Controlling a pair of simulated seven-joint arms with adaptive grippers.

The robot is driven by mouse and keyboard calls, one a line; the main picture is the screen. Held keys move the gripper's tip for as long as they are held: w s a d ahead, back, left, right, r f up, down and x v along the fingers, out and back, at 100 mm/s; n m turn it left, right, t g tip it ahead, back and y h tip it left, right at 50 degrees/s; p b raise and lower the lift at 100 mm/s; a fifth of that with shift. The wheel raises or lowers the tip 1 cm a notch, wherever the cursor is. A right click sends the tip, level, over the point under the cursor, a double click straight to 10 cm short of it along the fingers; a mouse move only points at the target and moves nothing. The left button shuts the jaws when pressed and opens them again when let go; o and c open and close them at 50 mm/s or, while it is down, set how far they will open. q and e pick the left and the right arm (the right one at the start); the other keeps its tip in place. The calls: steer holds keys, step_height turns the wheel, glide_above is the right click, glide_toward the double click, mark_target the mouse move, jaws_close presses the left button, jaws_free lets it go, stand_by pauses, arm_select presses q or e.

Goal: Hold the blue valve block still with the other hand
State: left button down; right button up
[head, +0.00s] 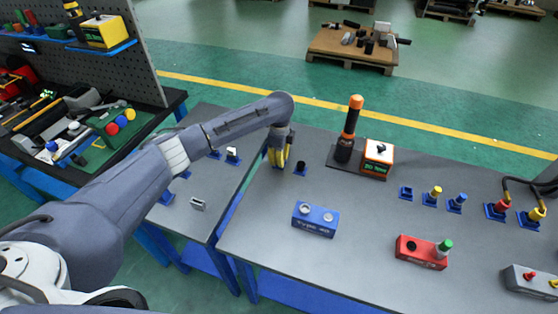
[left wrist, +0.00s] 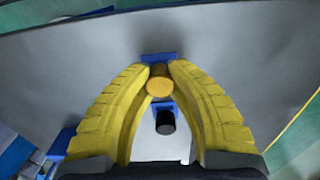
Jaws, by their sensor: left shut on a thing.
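The blue valve block (head: 315,219) sits on the grey table in the head view, with two round ports on top and lettering on its front face. Nothing touches it. My left gripper (head: 277,162) is at the table's far left part, behind and left of the block and well apart from it. In the left wrist view its yellow fingers (left wrist: 160,70) are closed around a yellow-topped plug (left wrist: 159,86), which stands at a blue base. The plug is hidden by the fingers in the head view. My right gripper is not in view.
A black-topped plug (head: 300,167) on a blue base stands just beside my left gripper. An orange-and-black cylinder (head: 348,130) and an orange-white box (head: 377,156) stand further right. A red block (head: 421,252) lies right of the blue block. Bare table surrounds the blue block.

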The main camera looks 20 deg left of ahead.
arm_select(q)
steer(key=shift+r, duration=0.15)
steer(key=shift+r, duration=1.8)
